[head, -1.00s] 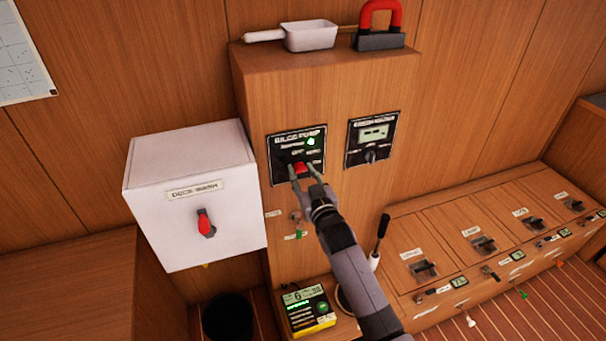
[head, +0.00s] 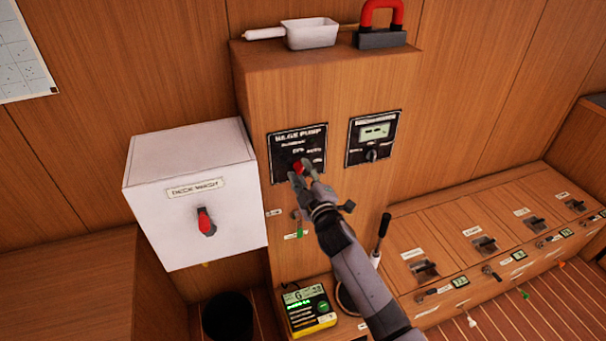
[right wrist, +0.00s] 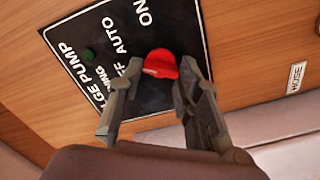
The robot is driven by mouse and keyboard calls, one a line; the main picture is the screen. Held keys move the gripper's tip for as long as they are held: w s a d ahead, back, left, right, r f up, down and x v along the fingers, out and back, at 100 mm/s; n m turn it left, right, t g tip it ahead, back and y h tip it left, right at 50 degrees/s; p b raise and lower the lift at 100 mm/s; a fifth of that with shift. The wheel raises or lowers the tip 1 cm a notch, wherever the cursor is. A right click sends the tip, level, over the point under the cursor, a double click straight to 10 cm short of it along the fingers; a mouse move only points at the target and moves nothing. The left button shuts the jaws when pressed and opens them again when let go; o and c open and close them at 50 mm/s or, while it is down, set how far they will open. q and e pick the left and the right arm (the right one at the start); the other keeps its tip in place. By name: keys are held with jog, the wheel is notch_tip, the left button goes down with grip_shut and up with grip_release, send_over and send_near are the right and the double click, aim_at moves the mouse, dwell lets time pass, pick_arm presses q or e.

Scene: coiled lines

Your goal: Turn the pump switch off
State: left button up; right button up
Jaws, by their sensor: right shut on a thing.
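The black bilge pump panel (head: 312,140) is on the wooden cabinet front, with a red switch knob (head: 299,165) low on it. My right gripper (head: 303,174) is shut on this knob. In the right wrist view the red knob (right wrist: 161,64) shows between the fingertips, near the words OFF, AUTO and ON. The panel's small round green lamp (right wrist: 88,54) looks dark. Exactly which word the knob points at is hard to tell. My left gripper is not in view.
A second panel with a display (head: 374,138) is at right. A scoop (head: 308,34) and a red-handled thing (head: 381,25) stand on top.

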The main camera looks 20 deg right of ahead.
jog(key=n, duration=0.6)
jog(key=shift+f, duration=0.15)
jog(key=shift+n, duration=0.3)
jog(key=o, duration=1.1)
jog(key=shift+o, duration=0.2)
jog(key=shift+s, duration=0.1)
jog(key=s, duration=1.2)
jog(key=shift+d, duration=0.2)
jog(key=shift+w, duration=0.1)
